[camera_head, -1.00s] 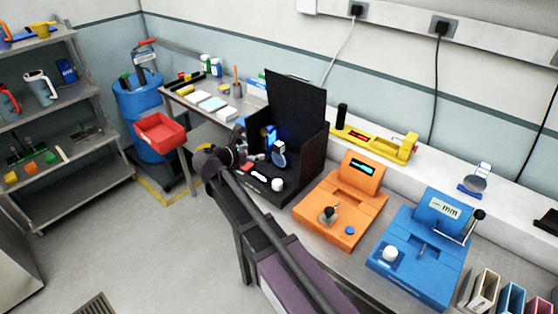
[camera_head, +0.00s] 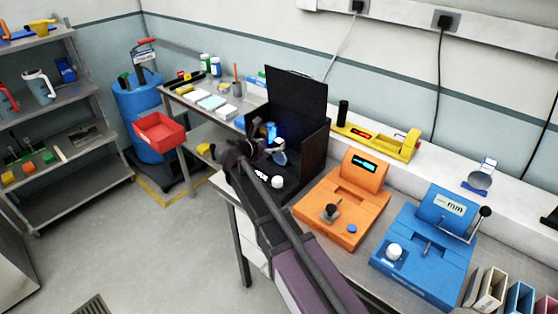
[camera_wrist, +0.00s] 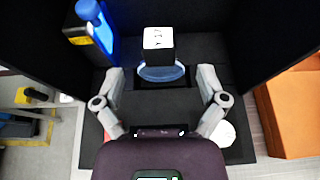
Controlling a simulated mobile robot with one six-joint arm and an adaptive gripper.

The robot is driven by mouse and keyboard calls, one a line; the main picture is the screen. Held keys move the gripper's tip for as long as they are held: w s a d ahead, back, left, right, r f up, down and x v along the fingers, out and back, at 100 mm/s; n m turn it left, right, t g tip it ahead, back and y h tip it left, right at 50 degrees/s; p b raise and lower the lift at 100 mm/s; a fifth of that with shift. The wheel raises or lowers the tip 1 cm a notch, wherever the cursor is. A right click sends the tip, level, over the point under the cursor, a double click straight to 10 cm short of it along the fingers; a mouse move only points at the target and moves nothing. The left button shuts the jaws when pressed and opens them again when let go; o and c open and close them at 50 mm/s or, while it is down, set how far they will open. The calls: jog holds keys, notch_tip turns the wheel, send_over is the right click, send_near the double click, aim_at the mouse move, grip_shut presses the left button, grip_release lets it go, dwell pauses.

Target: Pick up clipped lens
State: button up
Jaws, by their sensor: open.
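A clipped lens (camera_head: 280,157), a round clear lens with a white-topped clip, stands in the open black box (camera_head: 312,150). In the wrist view its clip (camera_wrist: 159,40) is a dark block with a marked white top, and the bluish lens (camera_wrist: 162,73) shows below it. My gripper (camera_wrist: 160,78) is open, with one finger on each side of the lens in that view. I cannot tell if either finger touches it. In the head view my gripper (camera_head: 262,148) is at the box, partly hiding its inside. A similar clipped lens (camera_head: 479,181) stands on the back ledge at the right.
A blue-lit device (camera_wrist: 96,28) stands left of the lens in the box. Dark walls rise behind and beside it. A white knob (camera_wrist: 222,133) is near the right finger. An orange instrument (camera_head: 342,208) and a blue instrument (camera_head: 425,250) stand right of the box.

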aim_at(276, 144)
jog(key=shift+w+d+f, duration=0.1)
jog(key=shift+d, duration=0.05)
jog(key=shift+b+x, duration=1)
jog(key=shift+x, duration=1.6)
grip_shut()
